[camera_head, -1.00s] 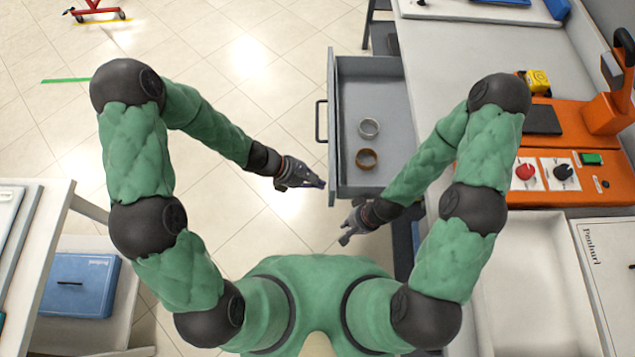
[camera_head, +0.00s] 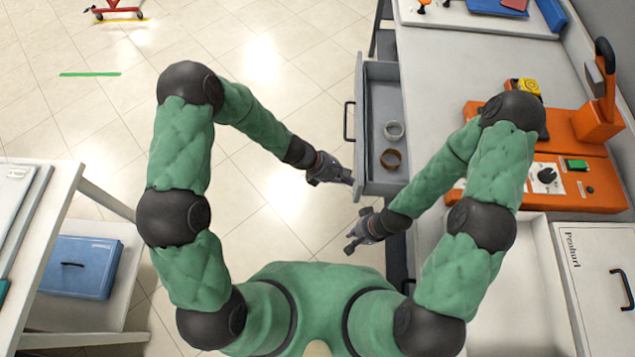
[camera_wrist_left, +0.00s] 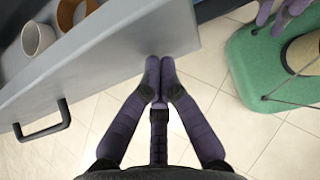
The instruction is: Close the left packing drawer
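The grey packing drawer (camera_head: 380,183) is pulled out partway from the counter's left side, with a dark bar handle (camera_head: 348,121) on its front.
The white counter (camera_head: 440,75) runs along the right, with an orange machine (camera_head: 575,180) on it. A white table (camera_head: 60,200) with a blue case (camera_head: 80,266) beneath stands at left. Tiled floor left of the drawer is clear.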

